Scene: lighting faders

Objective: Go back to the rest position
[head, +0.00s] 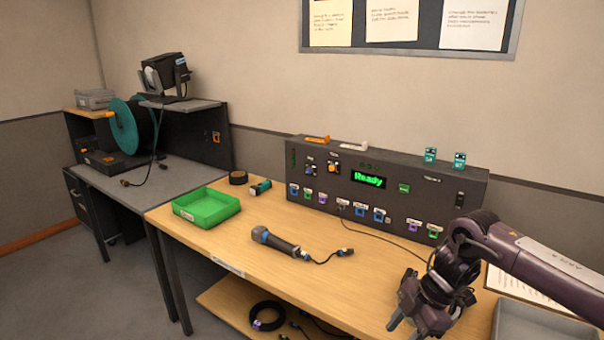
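My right gripper (408,318) shows at the lower right in the head view. Its dark arm comes in from the right edge. It is over the front right part of the wooden table (215,250), pointing down and to the left. Its fingers look spread, with nothing seen between them. My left gripper does not show. The dark control panel (335,200) stands at the back of the table, and its green display (369,180) reads "Ready".
A green tray (207,207) and a microphone (279,242) with a short cable are on the table. A grey tray (540,325) and a paper (525,288) lie beside my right arm. A grey side desk (185,172) holds a cable reel (126,128). The table's front middle is clear.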

